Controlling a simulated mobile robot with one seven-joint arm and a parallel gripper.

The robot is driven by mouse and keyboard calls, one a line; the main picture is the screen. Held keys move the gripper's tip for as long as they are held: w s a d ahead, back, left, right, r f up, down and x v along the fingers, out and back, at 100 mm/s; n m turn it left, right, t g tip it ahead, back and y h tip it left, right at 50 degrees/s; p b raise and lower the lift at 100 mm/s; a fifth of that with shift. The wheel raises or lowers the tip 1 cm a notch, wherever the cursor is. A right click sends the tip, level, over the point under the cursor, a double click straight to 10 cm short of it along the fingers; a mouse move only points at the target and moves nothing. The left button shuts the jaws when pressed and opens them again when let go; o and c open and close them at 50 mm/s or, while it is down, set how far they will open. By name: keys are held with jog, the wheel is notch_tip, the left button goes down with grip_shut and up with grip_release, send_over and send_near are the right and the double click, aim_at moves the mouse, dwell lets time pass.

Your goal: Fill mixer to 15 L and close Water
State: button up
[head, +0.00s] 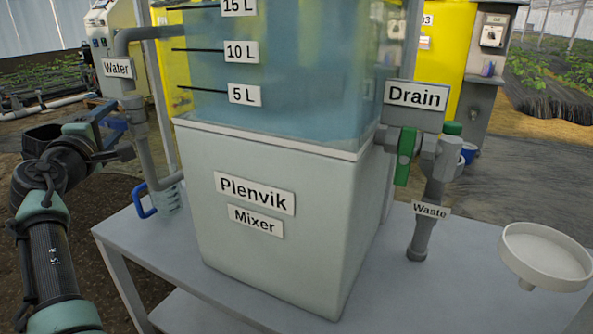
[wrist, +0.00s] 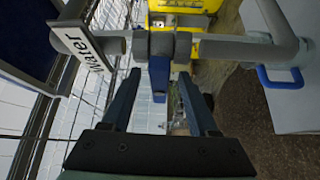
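The Plenvik mixer (head: 270,210) stands on a table, its clear tank marked 5 L, 10 L and 15 L. The tank looks blue up to the upper part of the picture; I cannot make out a clear water surface. The Water pipe (head: 148,36) with its label (head: 117,68) runs down the tank's left side. My gripper (head: 118,138) is at the Water valve. In the wrist view my gripper (wrist: 160,88) is open, with the valve's blue handle (wrist: 159,78) between its fingertips. I see gaps on both sides of the handle. The Water label (wrist: 82,47) is at upper left.
A clear jug (head: 168,198) with a blue handle stands under the Water pipe. On the right are the Drain label (head: 415,95), a green valve handle (head: 405,157) and the Waste pipe (head: 425,235). A white round dish (head: 545,252) is at the table's right.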

jog(key=shift+s+a+r+p, duration=0.1)
jog(key=shift+s+a+p, duration=0.25)
jog(key=shift+s+p, duration=0.2)
jog(key=s+a, duration=0.1)
jog(key=s+a+p, duration=0.1)
jog(key=s, duration=0.1)
jog(key=s+p, duration=0.1)
jog(key=s, duration=0.1)
jog(key=shift+a, duration=0.4)
dwell(0.6)
